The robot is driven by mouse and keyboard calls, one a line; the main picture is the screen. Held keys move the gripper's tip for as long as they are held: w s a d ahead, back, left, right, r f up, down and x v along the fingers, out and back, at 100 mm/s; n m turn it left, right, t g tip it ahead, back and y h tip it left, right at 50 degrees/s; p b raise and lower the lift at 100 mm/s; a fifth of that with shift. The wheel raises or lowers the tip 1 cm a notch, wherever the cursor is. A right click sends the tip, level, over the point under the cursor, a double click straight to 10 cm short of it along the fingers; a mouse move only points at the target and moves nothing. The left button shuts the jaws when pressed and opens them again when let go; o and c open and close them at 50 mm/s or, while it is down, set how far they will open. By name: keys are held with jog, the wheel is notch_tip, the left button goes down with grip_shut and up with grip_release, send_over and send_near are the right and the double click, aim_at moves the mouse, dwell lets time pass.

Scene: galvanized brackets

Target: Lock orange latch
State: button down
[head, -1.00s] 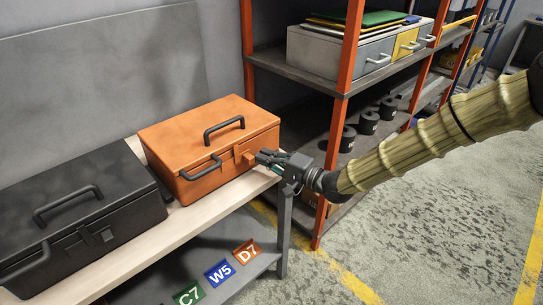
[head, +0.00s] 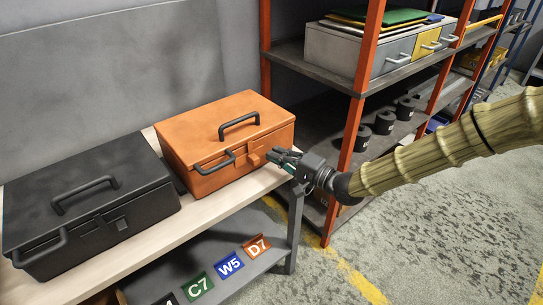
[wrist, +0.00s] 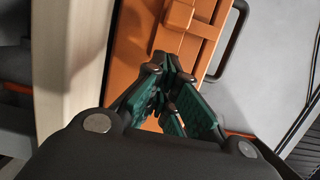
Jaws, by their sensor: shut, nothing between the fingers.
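The orange toolbox (head: 215,138) stands on the bench top with its lid down. Its orange latch (head: 256,157) is on the front face, to the right of the front handle (head: 214,164). My gripper (head: 270,155) is shut and empty, with its fingertips just to the right of the latch. Whether they touch it I cannot tell. In the wrist view the shut green-padded fingers (wrist: 172,66) point at the orange front face, and the latch (wrist: 180,13) shows beyond them at the top. The latch's exact position is hard to tell.
A black toolbox (head: 90,205) stands to the left on the same bench (head: 150,240). An orange-post shelf rack (head: 355,130) stands behind my arm. The floor (head: 450,220) at right is clear.

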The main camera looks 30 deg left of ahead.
jog(key=shift+w+d, duration=0.45)
jog(key=shift+w, duration=0.35)
jog(key=s+d, duration=0.2)
jog(key=d, duration=0.7)
jog(key=shift+d, duration=0.3)
jog(key=s+d+f+h+p, duration=0.1)
jog(key=s+d+f+h, duration=0.3)
jog(key=f, duration=0.4)
jog(key=s+d+f+m+t+h+p, duration=0.1)
jog(key=s+d+f+h+p, duration=0.1)
jog(key=s+d+f, duration=0.35)
jog(key=s+d+f+h+p, duration=0.1)
jog(key=s+d+f+h, duration=0.15)
jog(key=d+f, duration=0.5)
jog(key=s+d+f+n+g+h+p, duration=0.1)
jog(key=s+d+f+g+h+p, duration=0.1)
jog(key=s+d, duration=0.9)
jog(key=s+d+f+n+g+h+p, duration=0.1)
jog(key=s+d+f+h, duration=0.4)
jog(key=s+d, duration=0.6)
jog(key=shift+s+d+f+n+g+h+p, duration=0.3)
jog(key=shift+d+g+h+p, duration=0.4)
jog(key=shift+h, duration=0.45)
